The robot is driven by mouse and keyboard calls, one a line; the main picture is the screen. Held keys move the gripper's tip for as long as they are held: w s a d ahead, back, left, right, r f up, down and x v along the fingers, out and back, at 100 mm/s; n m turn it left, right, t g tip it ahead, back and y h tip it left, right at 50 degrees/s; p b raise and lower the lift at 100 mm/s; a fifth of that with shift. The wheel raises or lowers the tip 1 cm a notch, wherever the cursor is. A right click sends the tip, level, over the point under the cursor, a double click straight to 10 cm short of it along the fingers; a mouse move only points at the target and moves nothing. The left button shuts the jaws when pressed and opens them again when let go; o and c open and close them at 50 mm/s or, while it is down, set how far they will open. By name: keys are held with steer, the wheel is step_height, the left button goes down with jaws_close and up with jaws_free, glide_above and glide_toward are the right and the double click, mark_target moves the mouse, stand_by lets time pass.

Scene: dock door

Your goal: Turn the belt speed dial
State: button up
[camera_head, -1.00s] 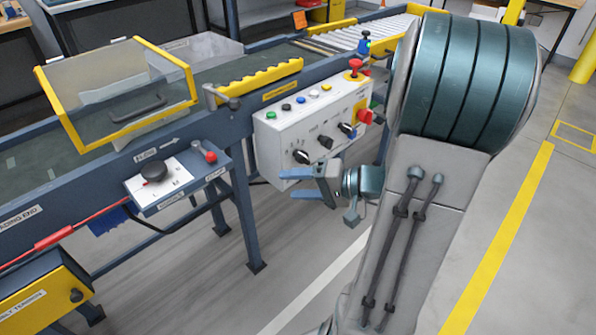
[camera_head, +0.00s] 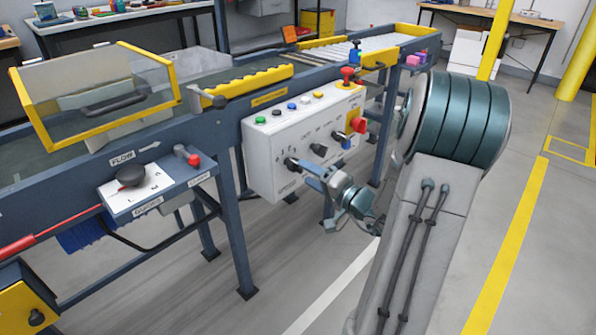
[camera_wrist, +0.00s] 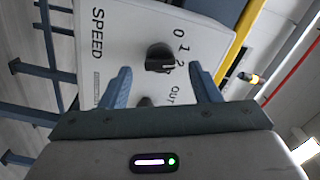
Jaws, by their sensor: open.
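The belt speed dial is a black knob on the sloped white control panel, at the panel's lower left in the head view (camera_head: 291,163). In the wrist view the dial (camera_wrist: 159,56) sits beside the numbers 0, 1 and 2, with the word SPEED on one side. My gripper (camera_wrist: 160,68) is open, its blue fingers lying to either side of the dial in the picture. In the head view my gripper (camera_head: 313,182) is at the panel's lower front, close to the dial. I cannot tell whether the fingers touch it.
Another black knob (camera_head: 318,149) is close by on the panel (camera_head: 262,160). A red emergency button (camera_head: 347,73) and several coloured buttons line the top. Floor in front of the conveyor is clear.

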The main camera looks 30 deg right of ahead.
mark_target(300, 169)
steer(key=shift+b+x, duration=0.3)
steer(key=shift+x, duration=2.05)
steer(key=c, duration=1)
